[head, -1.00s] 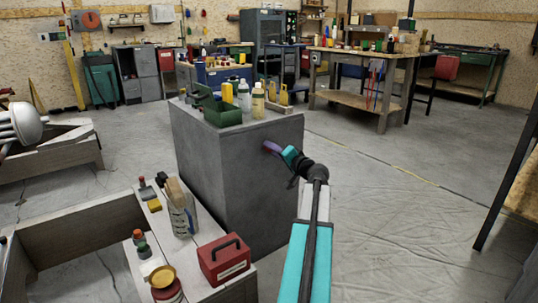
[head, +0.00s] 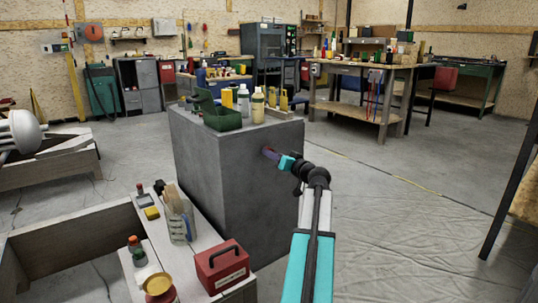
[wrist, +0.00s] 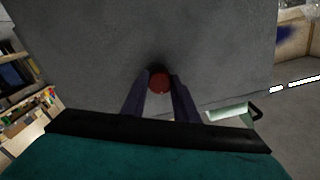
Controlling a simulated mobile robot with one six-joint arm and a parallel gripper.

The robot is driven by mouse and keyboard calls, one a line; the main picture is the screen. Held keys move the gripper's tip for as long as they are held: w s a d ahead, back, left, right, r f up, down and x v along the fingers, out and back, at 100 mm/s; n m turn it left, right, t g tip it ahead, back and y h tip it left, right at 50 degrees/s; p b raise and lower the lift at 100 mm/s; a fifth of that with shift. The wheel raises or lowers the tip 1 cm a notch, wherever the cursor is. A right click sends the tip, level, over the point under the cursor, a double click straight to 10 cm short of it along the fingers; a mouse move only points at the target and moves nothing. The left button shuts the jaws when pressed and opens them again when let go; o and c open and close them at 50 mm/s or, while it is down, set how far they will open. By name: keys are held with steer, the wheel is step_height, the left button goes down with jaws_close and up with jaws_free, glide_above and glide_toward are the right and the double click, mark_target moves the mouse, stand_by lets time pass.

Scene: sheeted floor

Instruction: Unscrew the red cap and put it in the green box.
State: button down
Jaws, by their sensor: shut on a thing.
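The red cap (wrist: 159,82) is on the vertical side face of the large grey block (head: 215,165). In the wrist view it sits between the two dark fingers of my gripper (wrist: 161,88), which are shut on it. In the head view my gripper (head: 271,153) reaches the right-hand face of the block. The cap is mostly hidden there by the fingers. The green box (head: 222,118), with its lid open, stands on top of the block towards its front left. Its inside can hardly be seen.
Several bottles, among them a white one (head: 243,100) and a yellow one (head: 227,98), stand behind the green box. A red toolbox (head: 222,268) and a jug (head: 180,220) stand on the near-left bench. The floor right of the block is clear.

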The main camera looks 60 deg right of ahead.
steer(key=shift+n, duration=1)
steer(key=c, duration=2.2)
jaws_free()
jaws_close()
steer(key=shift+v, duration=2.6)
steer(key=shift+v, duration=1.9)
